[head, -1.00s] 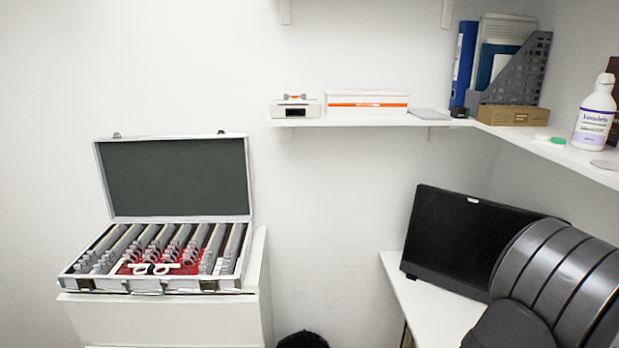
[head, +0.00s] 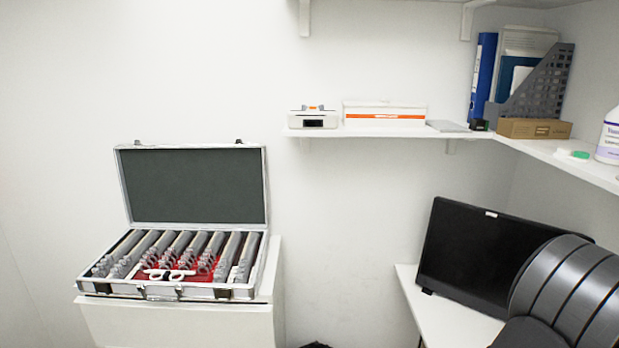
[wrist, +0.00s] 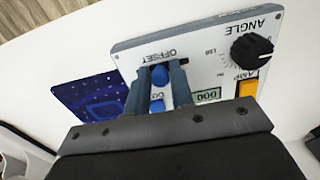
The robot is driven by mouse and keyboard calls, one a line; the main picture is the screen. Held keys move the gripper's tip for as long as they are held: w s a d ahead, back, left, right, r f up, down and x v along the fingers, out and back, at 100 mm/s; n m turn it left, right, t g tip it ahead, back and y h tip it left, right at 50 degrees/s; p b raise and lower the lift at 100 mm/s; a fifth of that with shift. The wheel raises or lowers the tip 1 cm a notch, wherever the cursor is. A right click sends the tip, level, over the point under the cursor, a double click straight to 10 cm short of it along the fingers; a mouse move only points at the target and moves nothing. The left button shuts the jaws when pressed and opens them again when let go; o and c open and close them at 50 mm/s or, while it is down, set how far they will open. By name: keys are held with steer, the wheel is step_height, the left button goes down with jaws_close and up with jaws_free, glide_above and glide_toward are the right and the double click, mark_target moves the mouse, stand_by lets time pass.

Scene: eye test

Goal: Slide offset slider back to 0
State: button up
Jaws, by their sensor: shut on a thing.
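In the wrist view, a light grey control panel (wrist: 212,62) lies below my gripper, its lettering upside down. My gripper (wrist: 160,72) is shut on the blue offset slider knob (wrist: 160,76), with one finger on each side of it. The knob sits beside the OFFSET label, and a short piece of dark slot (wrist: 184,60) shows to the right of the fingers. The fingers hide the rest of the slot and any scale marks. The panel and my gripper do not show in the head view.
The panel also has a black ANGLE knob (wrist: 251,47), an orange button (wrist: 247,89), a small display (wrist: 207,95) and a blue button (wrist: 157,105). A dark blue patterned card (wrist: 92,98) lies left. The head view shows an open lens case (head: 190,290), a shelf (head: 375,132) and a monitor (head: 490,255).

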steer(key=shift+w, duration=1.3)
steer(key=o, duration=0.8)
steer(key=shift+c, duration=0.2)
steer(key=shift+r, duration=3)
steer(key=shift+f, duration=0.15)
